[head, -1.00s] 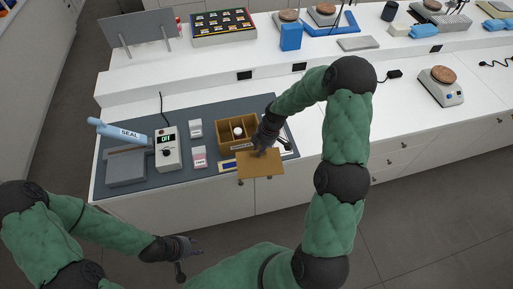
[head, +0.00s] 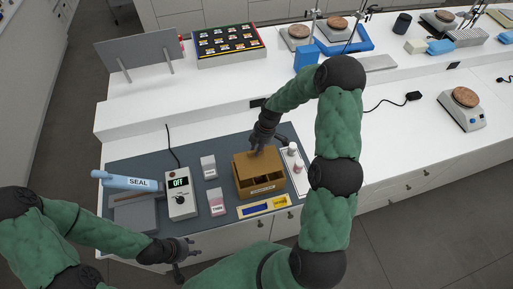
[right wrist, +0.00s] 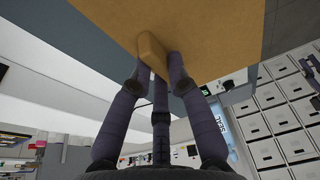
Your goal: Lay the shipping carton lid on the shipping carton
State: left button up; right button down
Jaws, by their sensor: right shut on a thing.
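The open brown shipping carton (head: 262,190) stands on the grey mat, its label facing front, with part of its compartments showing. The flat tan shipping carton lid (head: 256,163) is over the carton's back part; whether it touches the rim I cannot tell. My right gripper (head: 262,143) is shut on the lid's small block handle. In the right wrist view the lid (right wrist: 190,25) fills the top, and its handle (right wrist: 152,55) sits between the fingers of my right gripper (right wrist: 155,72). My left gripper (head: 190,248) is empty and looks open, off the counter's front edge.
Left of the carton are a small white box (head: 208,166), a pink-labelled box (head: 216,201), the OFF-display device (head: 179,192) and the blue SEAL roller (head: 130,182). A white tray with bottles (head: 296,178) is close on the right. A blue-and-yellow strip (head: 263,207) lies in front.

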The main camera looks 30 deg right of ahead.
dwell(0.3)
jog(key=shift+f+b, duration=0.25)
jog(key=shift+b, duration=0.25)
jog(key=shift+f+b, duration=2.1)
jog(key=shift+f, duration=0.35)
jog(key=shift+f+b, duration=0.7)
jog(key=shift+f, duration=0.1)
jog(key=c, duration=1.1)
grip_release()
jog(key=shift+r, duration=0.1)
jog(key=shift+r+p, duration=1.35)
jog(key=shift+r, duration=1.6)
